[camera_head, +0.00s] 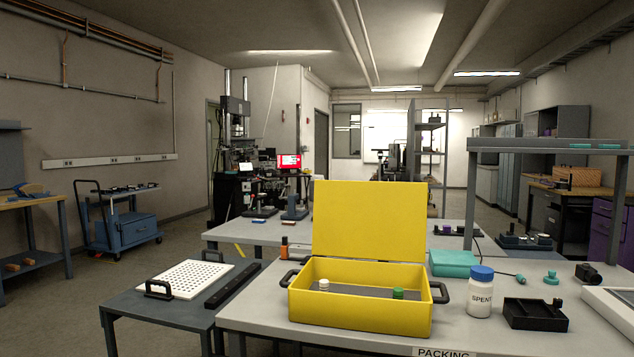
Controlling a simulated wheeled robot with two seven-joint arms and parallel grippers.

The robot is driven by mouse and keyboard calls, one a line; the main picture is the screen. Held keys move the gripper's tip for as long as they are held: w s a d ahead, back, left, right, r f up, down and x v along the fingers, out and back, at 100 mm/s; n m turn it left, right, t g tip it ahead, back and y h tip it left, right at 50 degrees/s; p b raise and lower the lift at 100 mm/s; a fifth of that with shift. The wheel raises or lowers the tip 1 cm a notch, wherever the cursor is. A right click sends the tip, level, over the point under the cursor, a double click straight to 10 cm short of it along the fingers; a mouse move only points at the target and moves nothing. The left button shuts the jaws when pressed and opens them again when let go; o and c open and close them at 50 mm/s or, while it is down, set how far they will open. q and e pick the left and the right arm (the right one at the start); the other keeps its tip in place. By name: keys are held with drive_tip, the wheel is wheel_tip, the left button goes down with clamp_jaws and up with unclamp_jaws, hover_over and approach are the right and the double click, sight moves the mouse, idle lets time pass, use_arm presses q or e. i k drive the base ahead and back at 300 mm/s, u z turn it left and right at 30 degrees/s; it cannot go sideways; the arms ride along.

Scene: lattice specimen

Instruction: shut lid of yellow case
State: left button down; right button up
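The yellow case (359,312) stands on the grey table in front of me, with a black handle on each of its left and right sides. Its lid (369,221) is open and stands nearly upright at the back edge. Inside on the dark floor of the case are a small white-capped item (324,285) at the left and a small green-capped item (398,293) at the right. Neither of my grippers shows in the head view.
Right of the case are a white bottle with a blue cap labelled SPENT (480,297), a black tray (535,314) and a teal box (453,263). A lower side table at left holds a white perforated plate (191,279). A grey shelf (545,146) rises at the right.

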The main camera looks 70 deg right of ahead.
sight(372, 220)
drive_tip(key=i, duration=1.15)
drive_tip(key=z, duration=2.55)
